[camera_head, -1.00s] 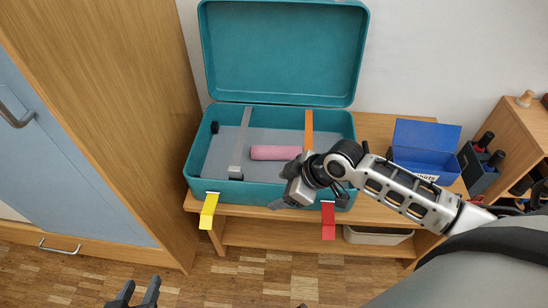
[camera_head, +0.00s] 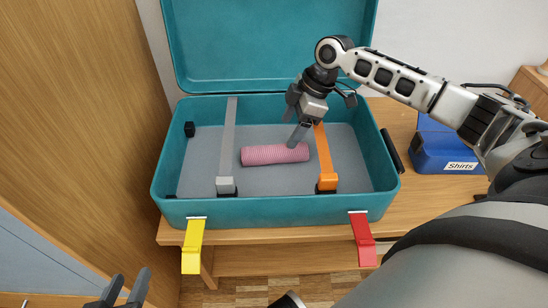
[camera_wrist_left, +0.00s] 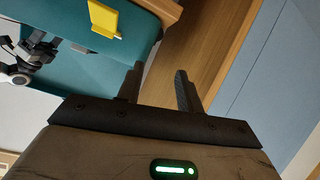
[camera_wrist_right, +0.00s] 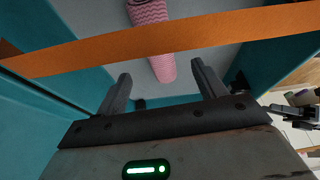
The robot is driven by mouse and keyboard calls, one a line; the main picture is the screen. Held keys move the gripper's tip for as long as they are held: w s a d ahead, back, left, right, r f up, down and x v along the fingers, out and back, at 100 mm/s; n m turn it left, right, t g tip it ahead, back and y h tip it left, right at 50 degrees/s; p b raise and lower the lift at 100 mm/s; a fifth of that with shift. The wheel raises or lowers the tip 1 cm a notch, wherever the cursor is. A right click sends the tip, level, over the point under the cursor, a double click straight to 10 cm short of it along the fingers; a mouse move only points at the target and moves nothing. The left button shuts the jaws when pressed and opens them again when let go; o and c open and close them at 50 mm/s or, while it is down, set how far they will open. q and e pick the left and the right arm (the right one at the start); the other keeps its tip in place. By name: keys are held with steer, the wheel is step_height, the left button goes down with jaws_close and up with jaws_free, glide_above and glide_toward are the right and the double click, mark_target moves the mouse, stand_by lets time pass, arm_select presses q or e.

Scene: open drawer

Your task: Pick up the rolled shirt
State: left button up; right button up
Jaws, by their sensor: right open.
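The pink ribbed rolled shirt (camera_head: 275,154) lies on the grey floor of the open teal suitcase (camera_head: 270,209), between a grey strap (camera_head: 228,135) and an orange strap (camera_head: 323,155). In the right wrist view the shirt (camera_wrist_right: 152,35) is ahead of the spread fingers, with the orange strap (camera_wrist_right: 200,33) crossing the view in front of it. My right gripper (camera_head: 299,135) is open and empty, pointing down above the shirt's right end. My left gripper (camera_head: 127,290) is open and empty, low in front of the suitcase; its fingers also show in the left wrist view (camera_wrist_left: 157,84).
A yellow latch (camera_head: 193,245) and a red latch (camera_head: 362,240) hang from the suitcase front. A blue box labelled "Shirts" (camera_head: 445,150) stands to the right on the wooden bench. A wooden cabinet (camera_head: 80,100) stands close on the left.

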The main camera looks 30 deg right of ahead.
mark_target(278, 148)
steer(key=x, duration=0.3)
steer(key=shift+w+f+b, duration=0.1)
steer(key=shift+f+b, duration=0.15)
steer(key=shift+b, duration=0.15)
steer(key=b+x, duration=0.2)
steer(key=x, duration=0.2)
steer(key=shift+a+f, duration=0.15)
steer(key=shift+f, duration=0.05)
steer(key=shift+w+a+f, duration=0.1)
steer(key=shift+f, duration=0.15)
arm_select(q)
steer(key=shift+d+r+t+h, duration=0.3)
steer(key=shift+r+t, duration=0.1)
steer(key=shift+r, duration=0.15)
steer(key=shift+d+r+t+h, duration=0.2)
steer(key=shift+r+t+h, duration=0.1)
steer(key=shift+r+t, duration=0.15)
steer(key=shift+r, duration=0.1)
arm_select(e)
steer(key=c, duration=1.1)
